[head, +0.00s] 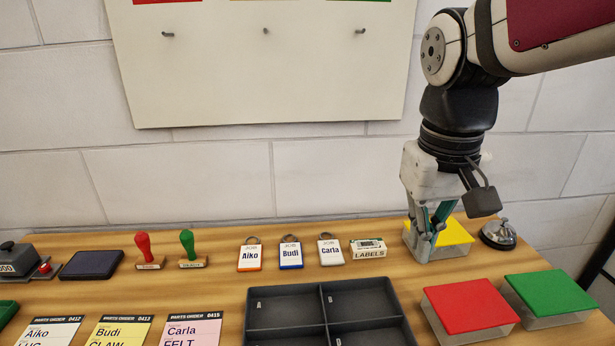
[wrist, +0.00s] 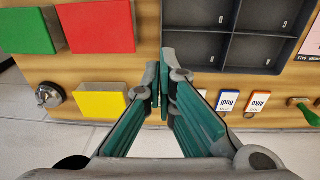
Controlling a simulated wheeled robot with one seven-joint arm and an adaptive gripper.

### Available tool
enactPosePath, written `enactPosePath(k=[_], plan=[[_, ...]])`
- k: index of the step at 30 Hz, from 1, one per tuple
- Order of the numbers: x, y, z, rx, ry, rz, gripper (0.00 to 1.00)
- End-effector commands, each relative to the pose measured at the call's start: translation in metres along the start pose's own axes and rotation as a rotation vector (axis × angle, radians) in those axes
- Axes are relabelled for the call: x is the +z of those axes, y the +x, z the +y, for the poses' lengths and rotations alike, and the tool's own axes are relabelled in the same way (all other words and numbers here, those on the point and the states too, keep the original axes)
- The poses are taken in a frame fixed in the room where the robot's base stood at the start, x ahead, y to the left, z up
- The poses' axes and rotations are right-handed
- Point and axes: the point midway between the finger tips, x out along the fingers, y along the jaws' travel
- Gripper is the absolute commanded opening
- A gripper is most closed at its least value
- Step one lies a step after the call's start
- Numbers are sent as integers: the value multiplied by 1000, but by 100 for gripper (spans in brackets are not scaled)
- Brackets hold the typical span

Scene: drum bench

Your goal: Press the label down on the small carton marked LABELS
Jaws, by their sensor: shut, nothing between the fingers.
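The small carton marked LABELS (head: 369,255) stands on the bench just right of the Carla tag in the head view. A pale printed label shows along its upper part; I cannot tell whether its edges lie flat. My gripper (head: 423,250) is shut and empty, pointing down to the right of the carton, in front of the yellow-topped box. In the wrist view, my gripper (wrist: 161,88) has its fingertips together beside the yellow box. There the carton is hidden or nearly hidden behind the fingers.
The yellow-topped box (head: 454,238) and a bell (head: 498,233) stand right of the carton. Key tags for Aiko (head: 250,254), Budi (head: 290,253) and Carla (head: 331,251) lie to its left. A dark divided tray (head: 324,302) and red (head: 470,306) and green (head: 550,293) boxes are nearer.

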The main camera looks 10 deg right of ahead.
Motion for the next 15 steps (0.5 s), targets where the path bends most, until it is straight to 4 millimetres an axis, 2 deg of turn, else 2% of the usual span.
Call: enactPosePath(k=[1,6,11,15], plan=[[-15,-10,1,2,-2,-13,0],[-67,-18,1,4,-9,-30,0],[-112,-13,-1,-4,-14,-46,0],[-145,1,-2,-16,-13,-59,0]])
